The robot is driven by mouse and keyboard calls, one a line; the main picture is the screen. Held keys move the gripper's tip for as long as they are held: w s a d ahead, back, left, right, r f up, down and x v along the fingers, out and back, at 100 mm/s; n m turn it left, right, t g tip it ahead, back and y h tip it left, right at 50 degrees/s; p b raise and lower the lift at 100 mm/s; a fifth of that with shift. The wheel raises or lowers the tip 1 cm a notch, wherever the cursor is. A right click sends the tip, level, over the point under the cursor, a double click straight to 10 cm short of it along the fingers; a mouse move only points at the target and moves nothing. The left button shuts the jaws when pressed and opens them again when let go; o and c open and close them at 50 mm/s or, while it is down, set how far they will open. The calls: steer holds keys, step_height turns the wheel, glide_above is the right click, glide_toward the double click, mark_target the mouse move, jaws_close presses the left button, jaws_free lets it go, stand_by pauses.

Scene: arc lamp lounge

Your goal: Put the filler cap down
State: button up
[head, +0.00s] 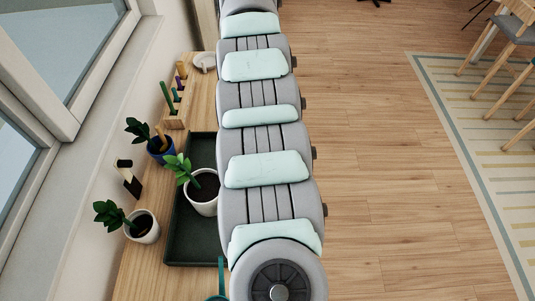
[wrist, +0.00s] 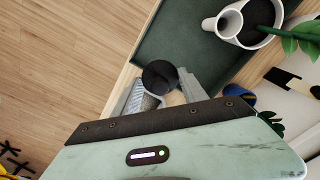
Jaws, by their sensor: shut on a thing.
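The filler cap (wrist: 160,75) is a round, dark piece between the fingertips of my gripper (wrist: 164,90) in the wrist view. The gripper is shut on it, over or near the edge of the dark green tray (wrist: 160,45). I cannot tell how high the cap is. A white pot (wrist: 262,38) with a plant stands in the tray, with a round opening on its side facing the gripper. The pot (head: 204,207) and tray (head: 178,246) also show in the head view. There my arm hides the gripper and cap.
In the head view, a white pot (head: 148,237) and a blue pot (head: 160,157) with plants stand left of the tray. A wooden rack (head: 175,115) holds tools behind. A teal object (head: 221,275) is at the bottom edge. The wooden floor (head: 375,170) right is clear.

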step_height(320, 180, down, 20)
steer(key=b, duration=0.2)
steer(key=shift+s+a+r+b, duration=0.1)
steer(key=shift+r+b, duration=0.15)
steer(key=shift+b, duration=0.15)
steer(key=shift+r, duration=0.1)
steer(key=o, duration=1.3)
step_height(320, 180, up, 12)
steer(key=shift+r+p, duration=0.1)
steer(key=shift+p, duration=1.05)
